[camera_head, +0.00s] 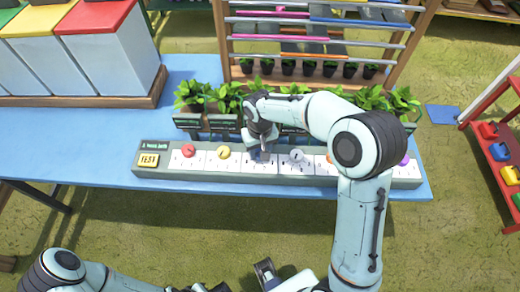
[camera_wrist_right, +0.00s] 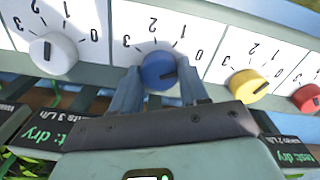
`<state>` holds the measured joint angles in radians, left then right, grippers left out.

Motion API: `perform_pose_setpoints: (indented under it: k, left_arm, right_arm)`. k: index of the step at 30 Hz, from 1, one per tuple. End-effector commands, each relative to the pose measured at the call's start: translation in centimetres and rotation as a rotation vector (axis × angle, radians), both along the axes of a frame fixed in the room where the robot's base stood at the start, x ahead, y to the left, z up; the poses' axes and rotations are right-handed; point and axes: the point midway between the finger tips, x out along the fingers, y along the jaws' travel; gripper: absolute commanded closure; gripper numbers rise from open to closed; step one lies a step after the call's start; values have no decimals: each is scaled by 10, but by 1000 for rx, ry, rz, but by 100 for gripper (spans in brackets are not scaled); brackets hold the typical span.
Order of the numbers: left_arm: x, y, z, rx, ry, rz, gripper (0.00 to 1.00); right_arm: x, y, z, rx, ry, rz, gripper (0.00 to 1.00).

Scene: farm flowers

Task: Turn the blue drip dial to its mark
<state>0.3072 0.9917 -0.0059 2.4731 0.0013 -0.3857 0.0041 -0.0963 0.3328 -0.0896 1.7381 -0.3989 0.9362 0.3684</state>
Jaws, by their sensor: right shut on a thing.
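The blue dial (camera_wrist_right: 160,70) sits on a white scale plate in the right wrist view. Its dark pointer is turned to the right, towards the 0 side. The numbers 0 to 3 run around it. My right gripper (camera_wrist_right: 160,88) is shut on the dial, with one finger on each side. In the head view my right gripper (camera_head: 264,143) reaches down onto the grey dial panel (camera_head: 155,174) and hides most of the blue dial. Part of my left arm lies along the bottom edge of the head view; its fingers are not clear.
A yellow dial (camera_head: 223,152) and a red dial (camera_head: 187,149) are left of my right gripper; a white dial (camera_head: 296,155) is to its right. Potted plants (camera_head: 195,97) with dark signs stand behind the panel. The blue table (camera_head: 80,140) is clear at left.

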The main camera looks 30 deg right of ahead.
Motion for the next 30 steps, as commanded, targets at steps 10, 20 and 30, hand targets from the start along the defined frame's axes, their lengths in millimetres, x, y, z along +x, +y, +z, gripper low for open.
perform_pose_setpoints:
  k: [10,20,30]
  left_arm:
    - [0,0,0,0,0,0,100]
    - [0,0,0,0,0,0,100]
    - [1,0,4,-1,-2,0,100]
  right_arm:
    - [1,0,1,1,-2,-8,86]
    - [0,0,0,1,-1,-6,30]
    - [1,0,35,1,-6,-5,30]
